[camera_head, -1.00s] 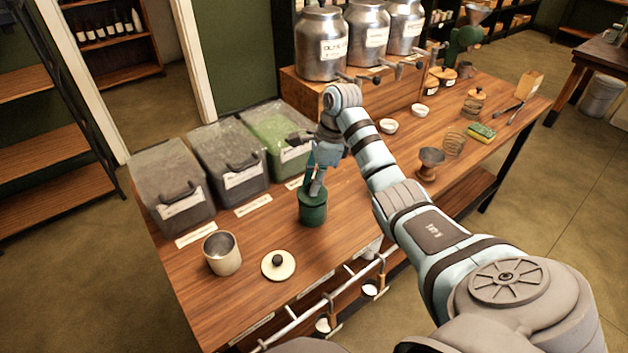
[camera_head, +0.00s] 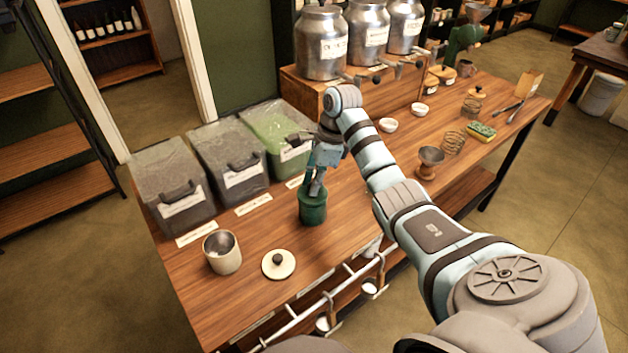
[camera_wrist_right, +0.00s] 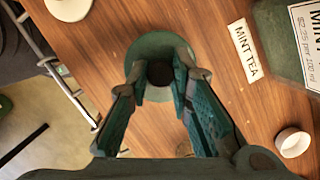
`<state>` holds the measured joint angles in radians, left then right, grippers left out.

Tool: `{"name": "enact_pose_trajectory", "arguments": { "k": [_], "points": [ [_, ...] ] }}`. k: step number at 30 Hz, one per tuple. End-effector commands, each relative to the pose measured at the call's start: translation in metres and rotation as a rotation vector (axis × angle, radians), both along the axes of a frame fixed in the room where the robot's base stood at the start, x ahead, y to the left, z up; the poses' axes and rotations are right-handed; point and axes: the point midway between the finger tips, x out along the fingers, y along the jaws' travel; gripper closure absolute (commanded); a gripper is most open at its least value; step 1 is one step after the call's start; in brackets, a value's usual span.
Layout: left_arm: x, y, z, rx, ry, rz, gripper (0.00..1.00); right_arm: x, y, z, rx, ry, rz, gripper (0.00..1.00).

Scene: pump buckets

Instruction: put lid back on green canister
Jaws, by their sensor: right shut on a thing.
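The green canister (camera_head: 312,211) stands upright on the wooden counter. Its green lid (camera_wrist_right: 152,48) with a dark knob (camera_wrist_right: 160,74) shows in the right wrist view, at the canister's top. My right gripper (camera_head: 316,188) is directly above the canister, pointing down. In the right wrist view my right gripper (camera_wrist_right: 161,85) has its fingers on both sides of the knob, shut on it. The fingers hide part of the lid, and I cannot tell whether it is fully seated. My left gripper is not in view.
A cream canister (camera_head: 222,254) stands open, with its round lid (camera_head: 278,264) lying beside it. Clear bins (camera_head: 228,155) line the back left of the counter. A small white bowl (camera_head: 388,125) and a metal cup on a wooden base (camera_head: 430,160) stand to the right.

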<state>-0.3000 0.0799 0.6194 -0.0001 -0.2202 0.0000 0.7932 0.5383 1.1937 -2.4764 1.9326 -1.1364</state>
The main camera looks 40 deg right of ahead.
Motion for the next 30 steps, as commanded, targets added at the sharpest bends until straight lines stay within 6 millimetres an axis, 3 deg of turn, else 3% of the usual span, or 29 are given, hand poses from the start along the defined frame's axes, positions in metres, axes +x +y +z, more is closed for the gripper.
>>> {"name": "enact_pose_trajectory", "arguments": {
  "k": [22, 23, 26, 27, 30],
  "points": [
    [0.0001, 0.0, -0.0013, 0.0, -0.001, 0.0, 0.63, 0.0, -0.0002, -0.0052, 0.0, 0.0, 0.0, 0.92],
    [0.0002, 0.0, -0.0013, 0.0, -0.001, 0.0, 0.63, 0.0, -0.0002, -0.0052, 0.0, 0.0, 0.0, 0.77],
    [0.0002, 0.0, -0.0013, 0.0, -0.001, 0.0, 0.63, 0.0, -0.0002, -0.0051, 0.0, 0.0, 0.0, 0.61],
    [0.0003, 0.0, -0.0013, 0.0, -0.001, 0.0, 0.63, 0.0, -0.0002, -0.0051, 0.0, 0.0, 0.0, 0.57],
    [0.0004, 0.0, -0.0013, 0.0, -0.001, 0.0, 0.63, 0.0, -0.0002, -0.0051, 0.0, 0.0, 0.0, 0.57]
  ]
}}
